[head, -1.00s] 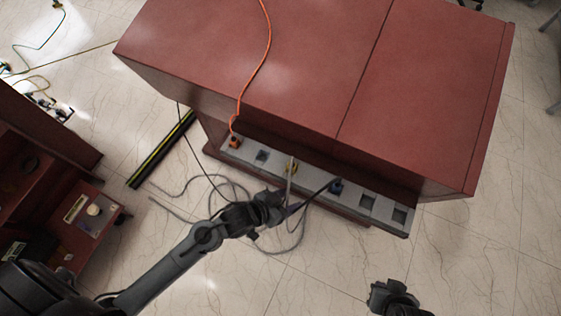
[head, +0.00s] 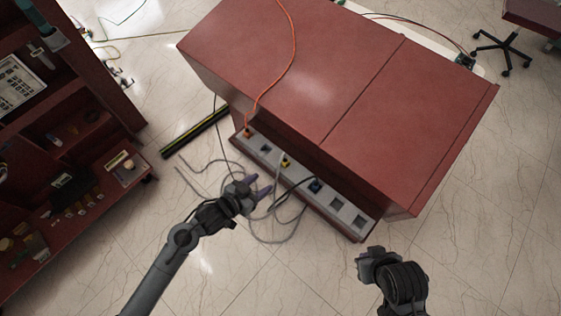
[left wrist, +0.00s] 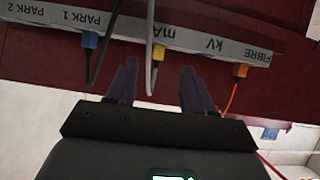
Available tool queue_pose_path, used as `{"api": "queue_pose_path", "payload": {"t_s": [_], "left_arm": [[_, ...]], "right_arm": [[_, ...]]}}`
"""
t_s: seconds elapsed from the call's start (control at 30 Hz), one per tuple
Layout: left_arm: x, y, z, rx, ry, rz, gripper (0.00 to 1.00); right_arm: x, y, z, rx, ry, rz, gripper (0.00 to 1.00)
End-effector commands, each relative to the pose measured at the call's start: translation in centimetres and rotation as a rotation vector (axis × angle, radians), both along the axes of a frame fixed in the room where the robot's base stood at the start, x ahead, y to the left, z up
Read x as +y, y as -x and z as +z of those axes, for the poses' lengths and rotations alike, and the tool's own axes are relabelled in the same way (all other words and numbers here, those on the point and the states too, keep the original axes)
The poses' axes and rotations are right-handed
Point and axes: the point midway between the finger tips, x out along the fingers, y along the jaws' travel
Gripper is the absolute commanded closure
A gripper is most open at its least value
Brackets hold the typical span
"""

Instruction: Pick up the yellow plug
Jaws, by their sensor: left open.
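The yellow plug (head: 285,162) sits in a socket of the grey panel strip (head: 338,211) along the front of the red cabinet, with a grey cable hanging from it. In the left wrist view the yellow plug (left wrist: 158,52) is under the "mA" label, roughly centred between and beyond the fingertips. My left gripper (head: 262,189) is open and empty, in front of the strip and apart from the plug. Its two dark fingers (left wrist: 158,78) show in the left wrist view, with the grey cable between them. My right gripper (head: 366,257) is low on the right, away from the strip; its jaws are unclear.
An orange plug (head: 248,132) and a blue plug (head: 315,186) sit in the strip on either side of the yellow one. Loose grey cables (head: 266,238) lie on the floor below my left gripper. A red shelf unit (head: 75,150) stands at left.

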Motion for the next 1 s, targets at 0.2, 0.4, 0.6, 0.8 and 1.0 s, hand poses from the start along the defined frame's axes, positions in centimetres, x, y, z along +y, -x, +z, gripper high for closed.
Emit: {"api": "queue_pose_path", "payload": {"t_s": [0.2,0.4,0.6,0.8,1.0], "left_arm": [[-0.8,-2.1,1.2,-0.023,-0.002,0.001,0.48],[-2.4,-4.0,0.0,-0.024,-0.001,0.001,0.48],[-3.2,-4.9,-0.4,-0.023,-0.002,0.001,0.48],[-4.4,-6.0,-0.7,-0.025,0.0,0.0,0.48],[-6.2,-7.7,-1.4,-0.022,-0.002,0.0,0.48]], "right_arm": [[0.3,-0.2,0.5,-0.004,-0.01,-0.004,1.0],[0.2,-0.1,-0.2,-0.003,-0.008,-0.005,1.0],[0.1,-0.1,-0.5,-0.003,-0.003,-0.002,1.0],[-0.1,-0.1,-1.0,-0.002,0.005,0.004,1.0],[-0.1,-0.1,-1.7,-0.001,0.006,0.003,1.0]]}}
